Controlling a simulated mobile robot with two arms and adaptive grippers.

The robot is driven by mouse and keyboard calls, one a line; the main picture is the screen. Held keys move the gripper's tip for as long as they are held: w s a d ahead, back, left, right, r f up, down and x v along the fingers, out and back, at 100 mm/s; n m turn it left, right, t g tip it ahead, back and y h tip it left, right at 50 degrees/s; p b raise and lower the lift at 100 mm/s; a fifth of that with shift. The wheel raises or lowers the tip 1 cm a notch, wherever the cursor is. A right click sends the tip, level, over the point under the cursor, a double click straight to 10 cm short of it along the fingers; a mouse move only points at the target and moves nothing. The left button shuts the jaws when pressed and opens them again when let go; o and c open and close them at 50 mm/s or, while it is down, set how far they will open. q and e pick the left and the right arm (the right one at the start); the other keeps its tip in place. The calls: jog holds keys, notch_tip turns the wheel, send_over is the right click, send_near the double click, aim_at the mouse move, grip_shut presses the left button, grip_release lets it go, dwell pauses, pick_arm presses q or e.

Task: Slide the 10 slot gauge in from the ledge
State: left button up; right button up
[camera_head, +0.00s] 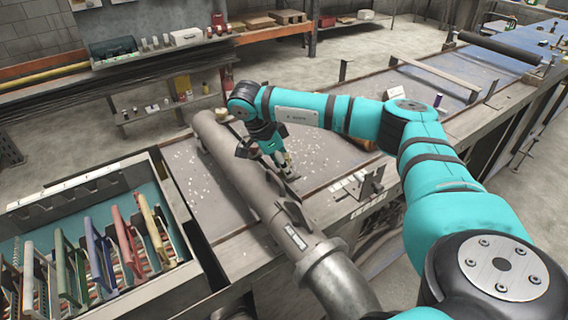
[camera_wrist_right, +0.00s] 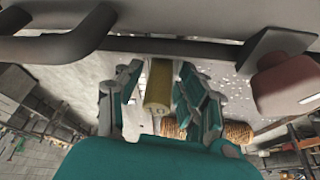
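Several coloured handled frames, possibly slot gauges (camera_head: 122,240), stand in the open bin at the lower left. I cannot read a 10 on any of them. My right gripper (camera_head: 283,163) points down just right of the tube, low over the bench. In the right wrist view its fingers (camera_wrist_right: 165,95) are apart. My left gripper is not in view.
The bin (camera_head: 80,188) has raised walls. Small pale plates (camera_head: 350,183) line the bench's front edge. The bench top (camera_head: 200,165) is strewn with white flecks. A brown thing (camera_wrist_right: 236,132) lies beside the gripper in the wrist view. A blue bench surface (camera_head: 500,62) is at the back right.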

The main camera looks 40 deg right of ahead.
jog(key=shift+o, duration=0.7)
jog(key=v, duration=1.2)
